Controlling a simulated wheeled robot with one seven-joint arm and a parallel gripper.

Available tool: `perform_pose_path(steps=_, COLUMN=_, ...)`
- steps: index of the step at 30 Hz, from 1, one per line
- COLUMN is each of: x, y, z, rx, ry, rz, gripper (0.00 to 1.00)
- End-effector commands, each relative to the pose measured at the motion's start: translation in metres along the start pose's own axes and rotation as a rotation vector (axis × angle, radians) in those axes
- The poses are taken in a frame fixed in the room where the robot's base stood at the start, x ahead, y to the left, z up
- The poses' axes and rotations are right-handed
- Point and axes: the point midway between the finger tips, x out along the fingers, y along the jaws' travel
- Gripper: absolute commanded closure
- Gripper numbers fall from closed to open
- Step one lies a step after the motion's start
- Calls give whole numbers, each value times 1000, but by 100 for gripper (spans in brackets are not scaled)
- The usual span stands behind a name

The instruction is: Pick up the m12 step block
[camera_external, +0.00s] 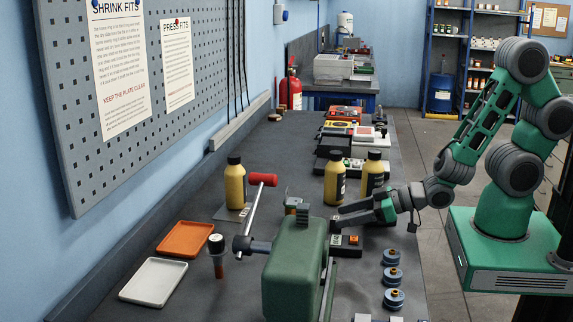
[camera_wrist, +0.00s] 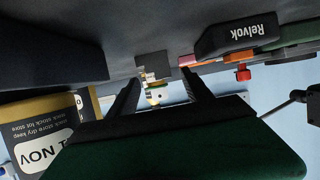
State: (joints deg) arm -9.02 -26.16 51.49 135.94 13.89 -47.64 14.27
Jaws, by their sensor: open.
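My gripper (camera_external: 334,220) reaches in low from the right over the bench, just behind the green machine. Its jaws are open, with nothing held between them. The wrist view is upside down and shows the two dark fingers (camera_wrist: 162,92) apart. A small grey block (camera_wrist: 152,66) shows ahead between the fingers, against the bench; it may be the m12 step block, but no label can be read. In the external view a small grey stepped shape (camera_external: 303,213) shows at the green machine's top; I cannot tell whether it is separate from the machine.
The green machine (camera_external: 293,270) with its red-knobbed lever (camera_external: 262,180) stands beside my gripper. Yellow bottles (camera_external: 235,185) stand behind. An orange tray (camera_external: 185,239) and a white tray (camera_external: 153,281) lie left. Blue-topped round parts (camera_external: 392,276) line the right edge.

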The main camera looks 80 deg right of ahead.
Motion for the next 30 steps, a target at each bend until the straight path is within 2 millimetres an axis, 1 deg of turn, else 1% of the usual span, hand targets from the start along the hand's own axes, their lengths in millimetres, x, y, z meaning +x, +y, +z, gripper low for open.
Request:
perform_pose_path(steps=1, x=11, y=1, z=5, rx=0, ry=-1, rz=3, gripper=42)
perform_pose_path(steps=4, x=23, y=1, z=3, rx=0, ry=-1, rz=2, gripper=42)
perform_pose_path(steps=11, x=25, y=0, z=0, rx=0, ry=0, rz=0, gripper=42)
perform_pose_path(steps=30, x=25, y=0, z=0, rx=-1, ry=-1, rz=0, gripper=93)
